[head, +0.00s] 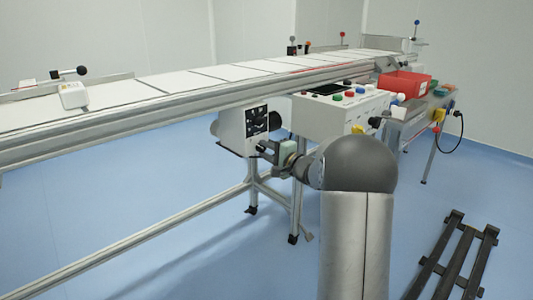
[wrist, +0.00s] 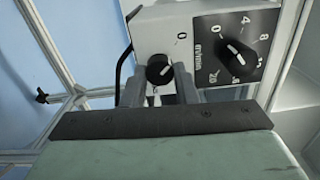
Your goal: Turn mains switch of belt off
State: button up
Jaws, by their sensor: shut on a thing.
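The belt's grey control box (head: 233,132) hangs under the conveyor in the head view, with a black dial plate on its face. In the wrist view the box (wrist: 150,30) carries a small black rotary switch (wrist: 159,70) with a "0" printed above it. My gripper (wrist: 161,88) is shut on this small switch, with one finger on each side of it. The switch's exact pointer angle is hard to tell. In the head view my gripper (head: 264,150) is at the box's lower right, partly hidden by my arm.
A larger black speed dial (wrist: 237,54) marked m/min is right of the switch. The white conveyor belt (head: 180,81) runs above the box. A control panel (head: 325,112) with coloured buttons and a red bin (head: 404,83) stand to the right. A dark slatted pallet (head: 460,255) lies on the floor.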

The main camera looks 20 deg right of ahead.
jog(key=shift+n, duration=0.5)
jog(key=o, duration=1)
jog(key=p+v, duration=0.4)
jog(key=v, duration=1.3)
jog(key=shift+s, duration=0.25)
